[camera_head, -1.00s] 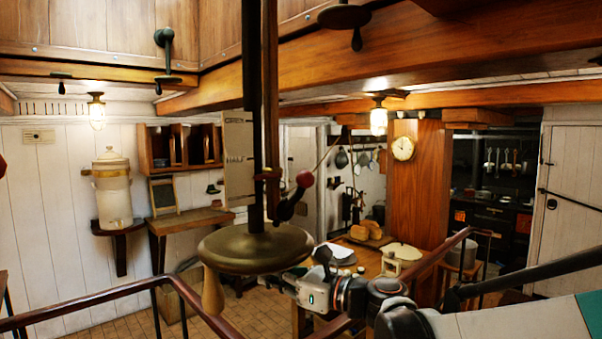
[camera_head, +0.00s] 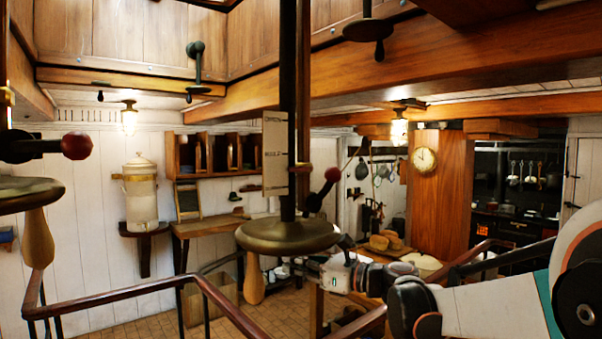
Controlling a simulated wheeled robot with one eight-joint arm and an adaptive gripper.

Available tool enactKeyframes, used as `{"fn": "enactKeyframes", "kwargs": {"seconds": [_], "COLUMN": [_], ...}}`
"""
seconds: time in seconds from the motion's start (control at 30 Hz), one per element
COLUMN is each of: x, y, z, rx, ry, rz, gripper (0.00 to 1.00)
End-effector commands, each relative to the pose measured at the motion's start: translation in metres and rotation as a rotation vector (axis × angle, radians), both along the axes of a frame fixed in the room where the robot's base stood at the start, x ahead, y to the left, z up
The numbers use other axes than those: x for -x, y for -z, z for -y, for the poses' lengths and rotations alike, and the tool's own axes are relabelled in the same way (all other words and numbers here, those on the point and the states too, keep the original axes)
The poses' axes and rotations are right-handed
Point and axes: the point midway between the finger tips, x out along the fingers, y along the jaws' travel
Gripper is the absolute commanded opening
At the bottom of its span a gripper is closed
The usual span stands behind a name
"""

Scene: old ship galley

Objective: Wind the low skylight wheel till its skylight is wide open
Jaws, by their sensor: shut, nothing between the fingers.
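A brass wheel (camera_head: 288,236) hangs level on a dark vertical post in the middle of the view. A pale wooden handle (camera_head: 255,281) hangs down from its left side. A red-knobbed lever (camera_head: 330,176) sticks out to the right above it. A pale scale board (camera_head: 275,153) with small lettering stands beside the post. A second, similar wheel (camera_head: 22,192) with its own handle is cut by the left edge. My gripper (camera_head: 345,243) is shut and empty, close to the right rim of the middle wheel; contact cannot be told. The skylight panels are not clearly shown.
A wooden railing (camera_head: 225,300) runs across the lower front. Two smaller cranks hang overhead, one at the upper left (camera_head: 195,75) and one at the upper right (camera_head: 368,30). A table with loaves (camera_head: 383,241) stands behind my gripper. Tiled floor is open at lower left.

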Motion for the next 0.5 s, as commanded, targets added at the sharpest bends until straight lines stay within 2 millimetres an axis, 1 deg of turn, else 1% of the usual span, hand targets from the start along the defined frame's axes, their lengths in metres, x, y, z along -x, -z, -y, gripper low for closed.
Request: {"fn": "enactKeyframes", "kwargs": {"seconds": [0.03,0.1,0.17,0.3,0.5], "x": [-0.002,-0.005,-0.006,-0.004,0.005], "y": [0.002,0.003,0.003,0.001,-0.004], "z": [0.012,0.024,0.032,0.042,0.071], "rx": [-0.001,-0.001,-0.002,-0.003,-0.004], "ry": [0.006,0.006,0.007,0.006,0.008], "rz": [0.0,0.0,-0.001,-0.001,-0.001], "gripper": [0.0,0.0,0.0,0.0,0.0]}}
